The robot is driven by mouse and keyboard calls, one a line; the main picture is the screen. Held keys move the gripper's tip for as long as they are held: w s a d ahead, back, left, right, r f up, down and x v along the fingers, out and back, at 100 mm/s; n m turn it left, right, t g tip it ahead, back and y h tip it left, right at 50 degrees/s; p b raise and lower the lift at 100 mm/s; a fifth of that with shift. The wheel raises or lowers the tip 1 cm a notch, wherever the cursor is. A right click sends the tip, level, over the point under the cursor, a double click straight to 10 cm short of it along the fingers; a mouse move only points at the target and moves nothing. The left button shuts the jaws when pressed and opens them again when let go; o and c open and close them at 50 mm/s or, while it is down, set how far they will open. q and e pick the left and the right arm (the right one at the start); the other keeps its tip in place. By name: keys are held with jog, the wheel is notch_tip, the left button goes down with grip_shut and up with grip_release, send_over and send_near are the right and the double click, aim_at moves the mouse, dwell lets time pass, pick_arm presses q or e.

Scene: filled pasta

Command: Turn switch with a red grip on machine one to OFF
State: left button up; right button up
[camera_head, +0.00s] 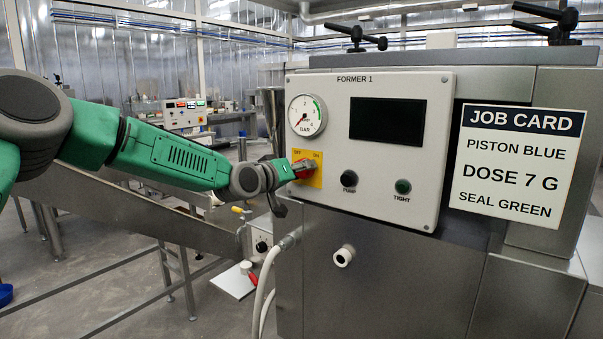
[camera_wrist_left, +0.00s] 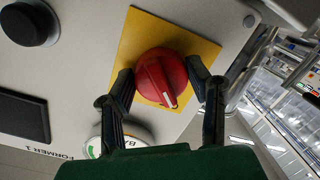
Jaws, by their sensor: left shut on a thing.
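The switch's red grip (camera_head: 305,168) sits on a yellow plate (camera_head: 316,180) at the left of the FORMER 1 panel. Small lettering along the plate's top seems to read OFF at left and ON at right. My left gripper (camera_head: 291,172) reaches it from the left and is shut on the grip. In the left wrist view, the two dark fingers (camera_wrist_left: 166,88) flank the round red grip (camera_wrist_left: 150,68). Its white pointer line points down and slightly right there, toward the panel's upper left, the OFF side. The fingers partly hide the yellow plate (camera_wrist_left: 140,30). My right gripper is out of view.
The panel (camera_head: 430,130) also carries a pressure gauge (camera_head: 307,116), a dark display (camera_head: 387,119), a black PUMP knob (camera_head: 349,178) and a green button (camera_head: 403,187). A job card (camera_head: 512,165) hangs at the right. A sloping metal chute (camera_head: 130,205) runs below my left arm.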

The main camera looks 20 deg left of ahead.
pick_arm(q)
jog(key=shift+a+r, duration=0.1)
jog(key=shift+r, duration=0.05)
jog(key=o, duration=1.1)
jog(key=shift+c, duration=0.2)
jog(key=shift+o, duration=0.5)
jog(key=shift+w+a, duration=0.1)
jog(key=shift+w, duration=0.05)
jog(key=f+v, duration=0.1)
jog(key=v, duration=1)
jog(key=shift+s+a+r, duration=0.2)
jog(key=shift+s+a, duration=0.05)
jog(key=shift+s, duration=0.15)
